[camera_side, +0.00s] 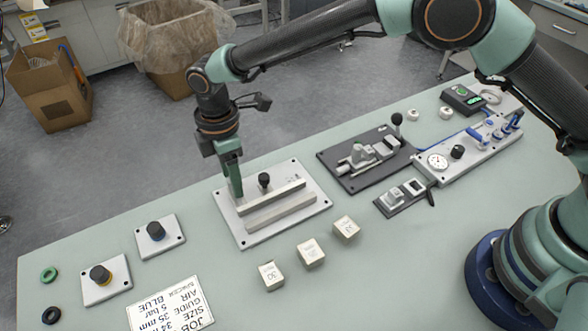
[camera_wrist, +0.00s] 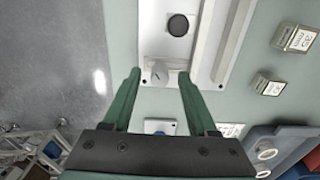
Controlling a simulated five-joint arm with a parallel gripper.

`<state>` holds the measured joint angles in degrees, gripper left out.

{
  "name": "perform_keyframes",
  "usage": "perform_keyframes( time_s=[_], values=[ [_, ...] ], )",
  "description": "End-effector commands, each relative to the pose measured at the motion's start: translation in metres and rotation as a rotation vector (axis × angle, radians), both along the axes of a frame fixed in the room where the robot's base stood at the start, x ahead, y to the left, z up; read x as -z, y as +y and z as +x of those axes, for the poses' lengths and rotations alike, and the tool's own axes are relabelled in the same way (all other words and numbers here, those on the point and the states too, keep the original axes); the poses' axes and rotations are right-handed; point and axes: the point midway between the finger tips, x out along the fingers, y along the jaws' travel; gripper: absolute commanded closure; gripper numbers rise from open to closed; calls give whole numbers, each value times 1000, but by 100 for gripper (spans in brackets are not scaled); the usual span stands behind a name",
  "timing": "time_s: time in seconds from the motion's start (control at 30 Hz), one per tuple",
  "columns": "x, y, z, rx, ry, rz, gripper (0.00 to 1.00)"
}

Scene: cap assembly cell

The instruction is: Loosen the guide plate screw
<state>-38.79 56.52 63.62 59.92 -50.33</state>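The white guide plate (camera_side: 236,226) lies on the bench with two parallel light rails (camera_side: 280,211) on it. A black round knob (camera_side: 264,180) stands on the plate behind the rails; it also shows in the wrist view (camera_wrist: 178,25). In the side view my gripper (camera_side: 236,197) points down over the plate's left part and hides the silver part.
Several labelled spacer blocks (camera_side: 311,254) stand in front of the plate. Two dark-knobbed plates (camera_side: 160,238) (camera_side: 106,281) and a job card (camera_side: 172,306) lie to the left. A dark toggle clamp base (camera_side: 367,160) and a gauge panel (camera_side: 470,154) stand to the right.

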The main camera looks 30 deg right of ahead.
Motion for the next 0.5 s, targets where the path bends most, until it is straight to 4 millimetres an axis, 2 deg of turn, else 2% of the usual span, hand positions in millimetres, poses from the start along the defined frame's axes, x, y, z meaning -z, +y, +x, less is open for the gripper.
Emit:
perform_keyframes(
  time_s=[0.27,0.37,0.5],
  values=[
    [-2,0,0,0,-1,1,42],
    [-12,1,1,0,-3,2,42],
    [-38,1,1,0,-4,4,42]
  ],
)
